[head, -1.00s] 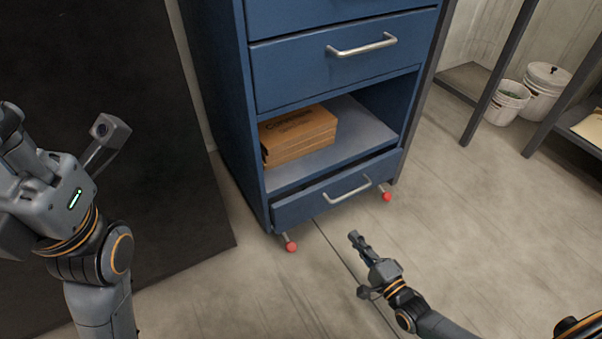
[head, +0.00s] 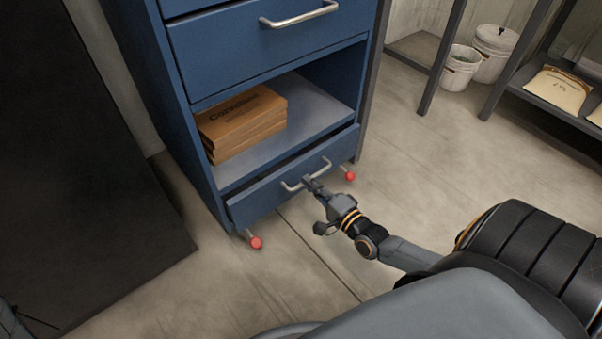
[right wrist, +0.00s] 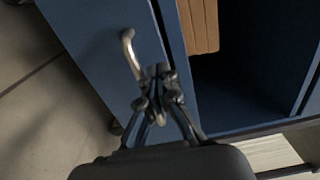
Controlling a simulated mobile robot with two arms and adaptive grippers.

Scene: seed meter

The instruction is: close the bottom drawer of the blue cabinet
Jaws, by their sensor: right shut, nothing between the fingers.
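The blue cabinet (head: 180,110) stands left of centre in the head view. Its bottom drawer (head: 258,203) is slightly open, with a dark gap behind its front's upper edge. The drawer's metal handle (head: 292,186) is partly hidden by my right gripper (head: 310,183). That gripper is shut and empty, with its tips at the drawer front beside the handle; I cannot tell if they touch. In the right wrist view, the closed fingertips (right wrist: 160,73) appear next to the handle (right wrist: 131,52) and over the drawer front (right wrist: 95,45). My left gripper is out of view.
Brown boxes (head: 240,120) lie on the open shelf above the drawer. Two red-tipped feet (head: 255,242) stick out at the cabinet's base. A dark panel (head: 80,170) stands on the left. White buckets (head: 460,68) and a shelf rack are at back right. The floor in front is clear.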

